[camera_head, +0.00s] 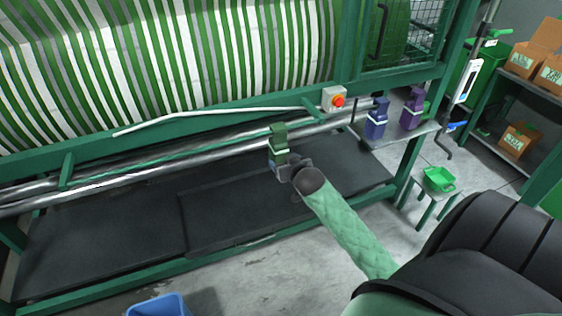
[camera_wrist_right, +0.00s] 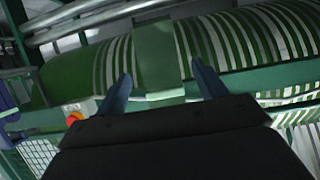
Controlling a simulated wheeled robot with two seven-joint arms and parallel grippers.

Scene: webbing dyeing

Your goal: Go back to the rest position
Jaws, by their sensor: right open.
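A dark green bottle-like container (camera_head: 278,143) with a pale band stands upright in the middle of the head view, in front of the rollers. My right gripper (camera_head: 284,164) is at its lower part. In the right wrist view a green block (camera_wrist_right: 155,55), which looks like the same container, lies between the two blue fingers of my right gripper (camera_wrist_right: 163,82). Gaps show on both sides of it, so the fingers are open and apart from it. What carries the container is hidden behind the gripper. My left gripper is not in view.
A machine with green-and-white striped webbing (camera_head: 200,60) fills the back. A red button (camera_head: 338,101) sits on its frame. Blue (camera_head: 376,122) and purple (camera_head: 411,112) containers stand on a shelf at right. A green stool (camera_head: 438,181) and a blue bin (camera_head: 160,306) stand lower.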

